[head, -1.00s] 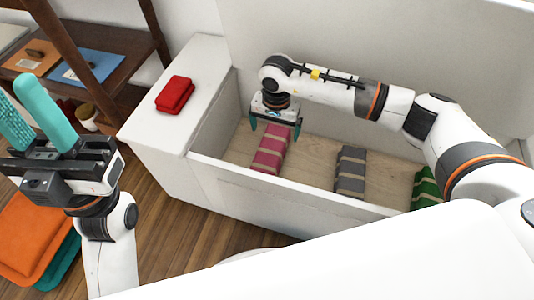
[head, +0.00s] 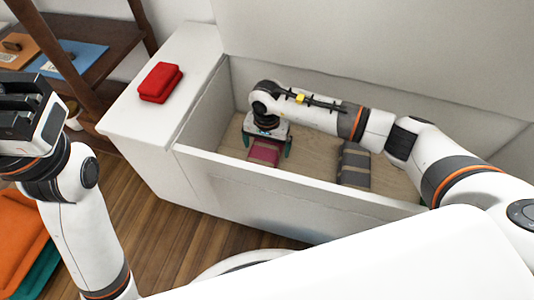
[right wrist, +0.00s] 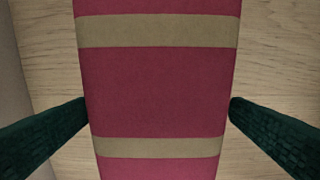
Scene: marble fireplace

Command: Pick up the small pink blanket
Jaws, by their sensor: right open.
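The small pink blanket (head: 264,152) with tan bands lies on the wooden floor of the white chest, near its left end. In the right wrist view the blanket (right wrist: 155,85) fills the middle, between two dark green fingers. My right gripper (head: 267,151) is open, lowered into the chest over the blanket, one finger on each side of it. The fingertips lie close to the blanket's edges; I cannot tell whether they touch. The gripper hides part of the blanket in the head view. My left gripper (head: 18,115) is at the left edge, its fingers out of the picture.
A grey banded blanket (head: 355,165) lies to the right in the chest (head: 290,205). The chest's front wall and left end stand close around my right gripper. A red folded cloth (head: 160,82) lies on the white top at left. Orange cloth (head: 20,235) is at lower left.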

